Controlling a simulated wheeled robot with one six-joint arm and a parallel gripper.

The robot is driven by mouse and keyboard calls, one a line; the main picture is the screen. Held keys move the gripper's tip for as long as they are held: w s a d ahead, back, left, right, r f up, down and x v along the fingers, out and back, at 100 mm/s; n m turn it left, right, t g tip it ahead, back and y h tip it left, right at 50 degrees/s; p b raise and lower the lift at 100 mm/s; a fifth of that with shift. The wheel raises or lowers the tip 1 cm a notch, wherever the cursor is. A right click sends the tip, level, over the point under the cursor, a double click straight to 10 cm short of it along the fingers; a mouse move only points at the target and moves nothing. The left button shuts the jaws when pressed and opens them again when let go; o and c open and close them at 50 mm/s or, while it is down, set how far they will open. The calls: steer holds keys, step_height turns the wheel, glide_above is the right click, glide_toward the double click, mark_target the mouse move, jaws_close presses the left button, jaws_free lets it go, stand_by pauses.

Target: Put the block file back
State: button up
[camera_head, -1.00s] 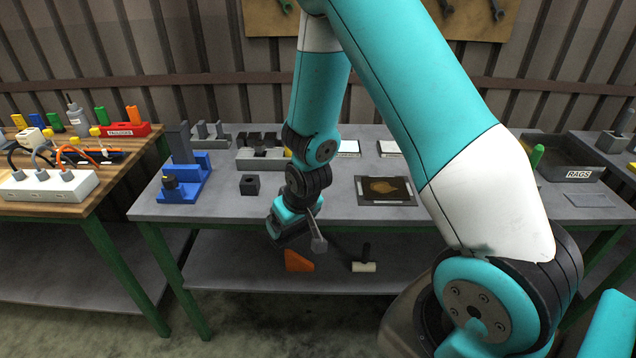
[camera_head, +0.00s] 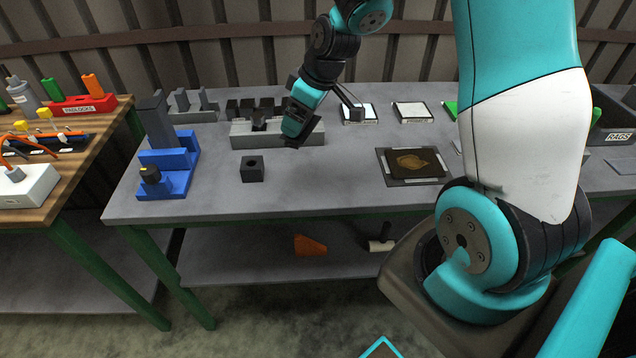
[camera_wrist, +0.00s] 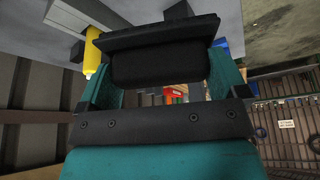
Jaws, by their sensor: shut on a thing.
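My gripper (camera_head: 298,124) is shut on a black block with a wider flat plate, which appears to be the block file (camera_wrist: 160,65). In the head view the file (camera_head: 306,134) is tilted and partly hidden by my gripper. It is held in front of the right part of a long grey holder (camera_head: 290,140) on the table. Several black pieces (camera_head: 240,108) stand at the holder's left and middle. Whether the file touches the holder cannot be told. In the wrist view the file lies between my teal fingers, close to a yellow piece (camera_wrist: 92,52).
A blue stepped stand (camera_head: 177,178) and a small dark cube (camera_head: 252,168) with a hole stand to the left. A dark framed mat (camera_head: 412,166) and white plates (camera_head: 411,112) lie to the right. The table front between cube and mat is clear.

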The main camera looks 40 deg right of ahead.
steer(key=s+d+r+n+g+y+b, duration=0.1)
steer(key=s+d+r+n+y, duration=0.1)
steer(key=d+r+n, duration=0.3)
steer(key=f, duration=0.6)
steer(key=a+f+p, duration=0.1)
steer(key=f, duration=1.1)
steer(key=shift+s+a+f+p, duration=0.2)
steer(key=shift+f+p, duration=0.1)
steer(key=shift+f, duration=0.1)
